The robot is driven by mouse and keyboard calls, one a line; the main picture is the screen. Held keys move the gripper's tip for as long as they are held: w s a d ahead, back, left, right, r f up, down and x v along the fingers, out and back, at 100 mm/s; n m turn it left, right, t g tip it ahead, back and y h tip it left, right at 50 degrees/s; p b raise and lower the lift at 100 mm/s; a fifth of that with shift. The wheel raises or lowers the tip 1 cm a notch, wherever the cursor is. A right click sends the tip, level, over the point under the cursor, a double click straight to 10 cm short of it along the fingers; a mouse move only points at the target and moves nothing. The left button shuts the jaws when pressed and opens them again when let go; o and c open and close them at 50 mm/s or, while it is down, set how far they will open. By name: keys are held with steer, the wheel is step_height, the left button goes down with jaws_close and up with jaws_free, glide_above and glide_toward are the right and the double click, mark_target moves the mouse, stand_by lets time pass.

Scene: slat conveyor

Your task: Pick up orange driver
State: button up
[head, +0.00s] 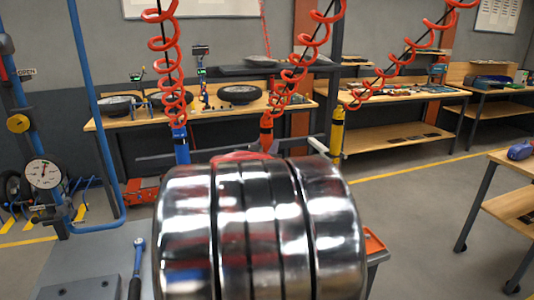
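The orange driver (266,132) hangs from a red coiled cord in the middle of the head view. Its upper part shows; its lower end is hidden behind the large chrome arm link of mine in the foreground. A blue driver (181,146) hangs to its left and a yellow driver (337,132) to its right, each on its own red coil. My gripper does not show, so I cannot see where it is relative to the orange driver.
A grey surface (75,262) with a blue-handled ratchet (137,265) is at the lower left. An orange tray (374,244) shows right of the chrome link. A blue frame with a gauge (43,173) stands left. Workbenches line the back; open floor (420,215) lies right.

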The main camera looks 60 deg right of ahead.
jaws_close()
steer(key=shift+r, duration=0.1)
step_height(320, 180, up, 28)
stand_by(1.2)
stand_by(0.6)
